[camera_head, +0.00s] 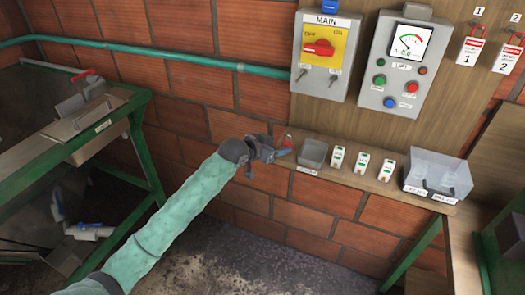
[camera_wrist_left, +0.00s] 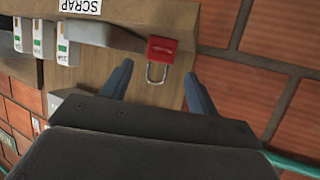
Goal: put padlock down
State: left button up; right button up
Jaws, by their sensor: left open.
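A red padlock (camera_wrist_left: 162,49) with a silver shackle lies on the wooden shelf (camera_wrist_left: 185,20) in the left wrist view. Its shackle points toward my left gripper (camera_wrist_left: 159,70), whose two fingers are apart on either side of it, not closed on it. In the head view the padlock (camera_head: 287,141) is a small red spot at the shelf's left end, just beyond my left gripper (camera_head: 284,150). The padlock is close beside a grey tray (camera_head: 313,152); I cannot tell whether they touch. My right gripper is not in view.
Several white labelled blocks (camera_head: 361,163) and a clear lidded box (camera_head: 438,172) stand on the shelf to the right. Two tagged padlocks (camera_head: 514,35) hang on the board at upper right. A MAIN switch box (camera_head: 325,55) and a LIFT panel (camera_head: 401,62) are above. A green pipe (camera_head: 180,57) crosses the wall.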

pick_arm(q)
jog(key=b+v, duration=0.2)
jog(key=v, duration=0.4)
jog(key=s+a+f+n+g+y, duration=0.1)
jog(key=s+a+f+n+y, duration=0.15)
jog(key=f, duration=1.05)
jog(key=s+a+f+n+g+y, duration=0.1)
jog(key=s+a+f, duration=0.25)
jog(key=f, duration=1.05)
jog(key=s+a+f+n+g+y, duration=0.15)
jog(key=s+f, duration=0.25)
jog(key=f, duration=0.9)
jog(key=s+a+f+g+y, duration=0.1)
jog(key=s+a+f+g, duration=0.1)
jog(key=s+f, duration=1.3)
jog(key=s+a+f+n+g+y, duration=0.1)
jog(key=s+a+f+g+y, duration=0.1)
jog(key=s+f, duration=1.3)
jog(key=s+g, duration=0.1)
jog(key=s, duration=0.7)
jog(key=shift+a, duration=0.25)
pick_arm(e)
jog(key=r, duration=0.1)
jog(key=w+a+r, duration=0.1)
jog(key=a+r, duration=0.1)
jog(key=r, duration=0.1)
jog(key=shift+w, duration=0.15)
